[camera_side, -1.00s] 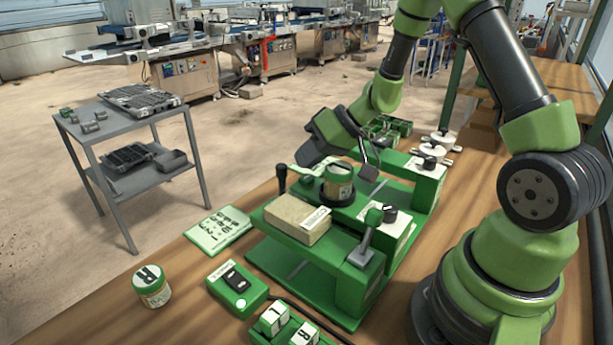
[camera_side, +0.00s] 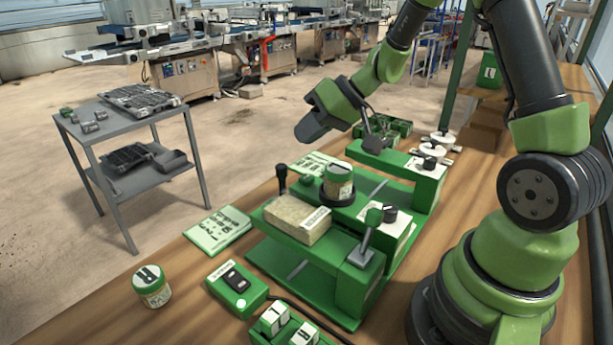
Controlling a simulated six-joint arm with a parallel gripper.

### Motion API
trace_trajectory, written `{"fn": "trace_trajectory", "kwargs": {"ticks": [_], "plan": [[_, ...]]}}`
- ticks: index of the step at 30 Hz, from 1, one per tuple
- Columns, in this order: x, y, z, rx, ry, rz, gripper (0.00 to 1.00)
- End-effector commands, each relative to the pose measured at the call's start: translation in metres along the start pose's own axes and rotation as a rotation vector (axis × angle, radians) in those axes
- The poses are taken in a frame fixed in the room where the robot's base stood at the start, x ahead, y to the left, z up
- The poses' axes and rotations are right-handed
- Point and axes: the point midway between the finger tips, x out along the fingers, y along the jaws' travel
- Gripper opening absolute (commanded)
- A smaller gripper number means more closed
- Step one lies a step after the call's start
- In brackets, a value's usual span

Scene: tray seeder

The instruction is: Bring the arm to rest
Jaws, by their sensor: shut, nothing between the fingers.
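My gripper (camera_side: 312,128) is in the upper middle of the side view, raised above the back part of the green seeder (camera_side: 340,292). Its fingers look dark and closed, with nothing held between them. It is apart from the small jar (camera_side: 338,180) that stands in the seeder's dark round holder. My arm reaches up and over from its base at the lower right.
A tan block (camera_side: 297,219) lies on the seeder's front. A lidded jar (camera_side: 152,287), a green switch box (camera_side: 236,286) and a printed card (camera_side: 217,230) sit on the wooden bench. A grey trolley (camera_side: 150,115) stands left. Open air surrounds my gripper.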

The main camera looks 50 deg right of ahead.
Motion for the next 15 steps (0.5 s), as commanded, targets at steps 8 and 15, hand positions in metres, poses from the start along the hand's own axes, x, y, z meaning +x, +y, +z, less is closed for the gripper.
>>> {"fn": "trace_trajectory", "kwargs": {"ticks": [8,15], "plan": [[0.0003,0.0002,0.0003,0.0,0.0,0.0,0.0],[-0.0017,-0.0038,0.0002,-0.003,-0.004,-0.003,0.0]]}}
